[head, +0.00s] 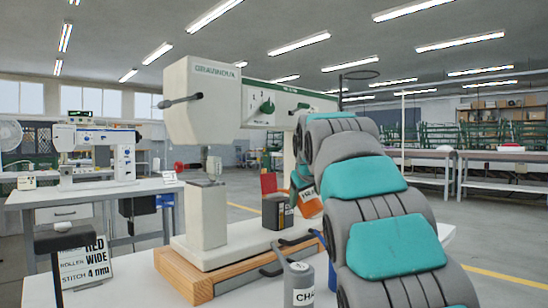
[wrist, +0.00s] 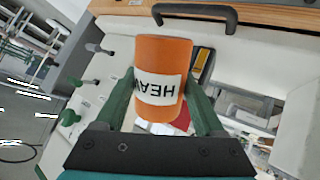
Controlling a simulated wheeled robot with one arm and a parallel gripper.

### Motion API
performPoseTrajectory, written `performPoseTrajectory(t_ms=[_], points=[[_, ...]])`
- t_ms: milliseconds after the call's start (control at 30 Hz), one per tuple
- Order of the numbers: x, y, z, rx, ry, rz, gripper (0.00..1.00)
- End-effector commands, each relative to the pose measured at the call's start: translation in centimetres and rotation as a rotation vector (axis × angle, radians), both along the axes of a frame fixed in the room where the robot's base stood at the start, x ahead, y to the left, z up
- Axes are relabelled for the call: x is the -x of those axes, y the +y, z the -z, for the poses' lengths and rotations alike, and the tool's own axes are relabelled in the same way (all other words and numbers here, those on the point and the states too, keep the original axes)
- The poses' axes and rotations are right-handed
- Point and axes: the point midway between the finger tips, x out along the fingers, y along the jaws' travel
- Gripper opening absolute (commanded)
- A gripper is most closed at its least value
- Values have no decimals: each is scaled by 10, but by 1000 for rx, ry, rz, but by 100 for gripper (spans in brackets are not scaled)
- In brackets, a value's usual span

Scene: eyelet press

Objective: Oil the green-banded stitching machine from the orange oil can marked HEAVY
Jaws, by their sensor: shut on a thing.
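The green-banded stitching machine (head: 215,105) is large and cream white, with a green band and green knob on its upper arm. It stands on a wooden base (head: 185,275) in the head view. My gripper (wrist: 162,88) is shut on the orange oil can (wrist: 162,52), with one green finger on each side. The white label reads HEAV, upside down in the wrist view. In the head view the can (head: 312,208) looks tilted and is partly hidden by my arm. It is beside the machine's right part; I cannot tell whether they touch.
A grey can (head: 299,280) with a label starting CHA stands in front, and a blue item is partly hidden by my arm. A blue-banded machine (head: 95,150) is on the left table. A sign (head: 85,262) stands lower left.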

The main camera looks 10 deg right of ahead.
Motion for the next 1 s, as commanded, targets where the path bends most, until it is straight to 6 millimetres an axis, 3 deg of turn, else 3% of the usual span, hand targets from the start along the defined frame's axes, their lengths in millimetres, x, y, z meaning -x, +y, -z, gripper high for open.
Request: performPoseTrajectory(t_ms=[533,1000], points=[[0,0,1,-12,-18,-1,31],[0,0,-19,-12,-16,0,31]])
